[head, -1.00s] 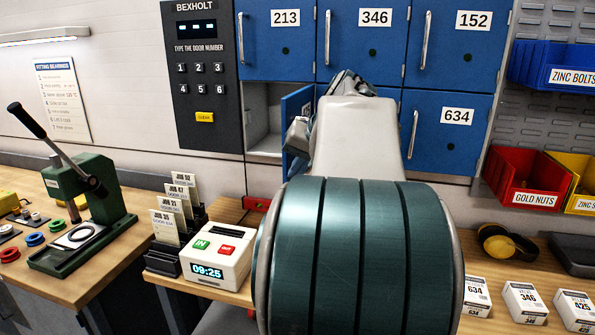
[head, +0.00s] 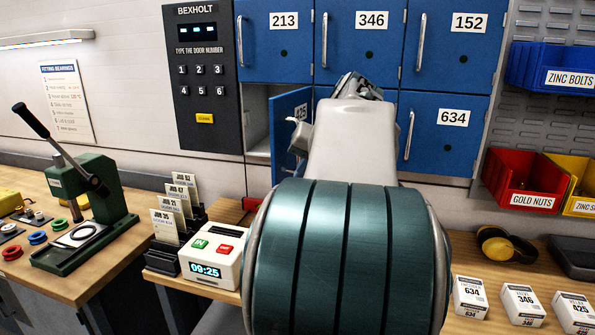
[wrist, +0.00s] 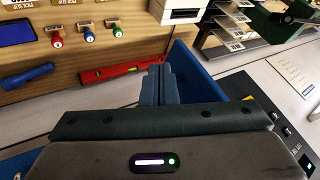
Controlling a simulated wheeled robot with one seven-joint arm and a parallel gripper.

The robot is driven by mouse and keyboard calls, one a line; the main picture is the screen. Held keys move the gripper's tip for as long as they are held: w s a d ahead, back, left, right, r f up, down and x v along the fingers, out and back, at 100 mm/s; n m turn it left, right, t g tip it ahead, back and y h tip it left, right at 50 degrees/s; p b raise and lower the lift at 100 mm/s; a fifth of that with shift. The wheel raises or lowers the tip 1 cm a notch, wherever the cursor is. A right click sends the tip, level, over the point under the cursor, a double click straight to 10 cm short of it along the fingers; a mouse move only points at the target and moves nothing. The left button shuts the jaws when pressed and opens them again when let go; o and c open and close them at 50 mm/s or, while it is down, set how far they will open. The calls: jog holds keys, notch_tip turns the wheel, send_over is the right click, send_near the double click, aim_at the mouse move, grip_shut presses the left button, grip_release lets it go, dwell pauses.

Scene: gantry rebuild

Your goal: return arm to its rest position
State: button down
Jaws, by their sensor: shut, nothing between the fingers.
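My gripper (wrist: 160,85) shows in the wrist view with its two fingers together, shut and empty. It points over the work surface, with the blue door panel (wrist: 194,72) close beside it on the right. In the head view my arm stands in front of the lockers and hides the gripper's fingertips. Locker door 425 (head: 290,120) stands partly open at the left of my arm, and the visible part of its compartment (head: 257,118) looks empty.
A keypad panel (head: 204,85) is left of the lockers. The time clock (head: 214,255), card rack (head: 172,240) and green press (head: 85,215) stand to the left. Red bin (head: 524,182), earmuffs (head: 508,245) and small boxes (head: 522,304) are at the right.

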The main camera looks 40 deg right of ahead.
jog(key=a+v, duration=0.1)
jog(key=v, duration=0.9)
jog(key=shift+a, duration=0.25)
jog(key=shift+w, duration=0.15)
jog(key=a+f+n+g+y, duration=0.1)
jog(key=a+f+n+g, duration=0.4)
jog(key=a+f, duration=1.7)
jog(key=s+a+f+n, duration=0.4)
jog(key=s+a+f, duration=0.1)
jog(key=a+f, duration=0.1)
jog(key=shift+s+a+f+t+h, duration=0.2)
jog(key=shift+a+f+t+h, duration=0.15)
jog(key=shift+f, duration=0.25)
